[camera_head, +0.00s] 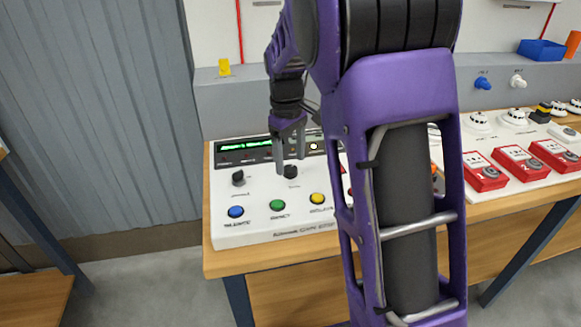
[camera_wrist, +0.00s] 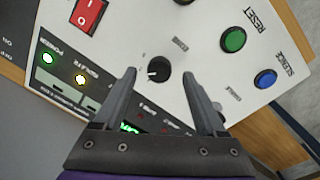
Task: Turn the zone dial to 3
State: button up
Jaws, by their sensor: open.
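The zone dial (camera_head: 291,172), a small round black knob, stands on the white sloped control console (camera_head: 262,232). In the wrist view the dial (camera_wrist: 158,69) lies between my fingertips, with a gap on each side. Its white pointer mark faces left in that view. A small label beside it is too blurred to read surely, and no number 3 can be made out. My gripper (camera_head: 291,163) is open and empty, its fingers reaching down at the dial. It also shows in the wrist view (camera_wrist: 160,72).
Another black knob (camera_head: 238,178) sits to the left. Blue (camera_head: 236,212), green (camera_head: 277,205) and yellow (camera_head: 317,199) buttons line the console front. A red rocker switch (camera_wrist: 88,14) and green-lit display (camera_head: 258,144) are nearby. My arm hides the console's right side.

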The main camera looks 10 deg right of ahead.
aim_at(290, 171)
jog(key=shift+f, duration=1.15)
grip_shut()
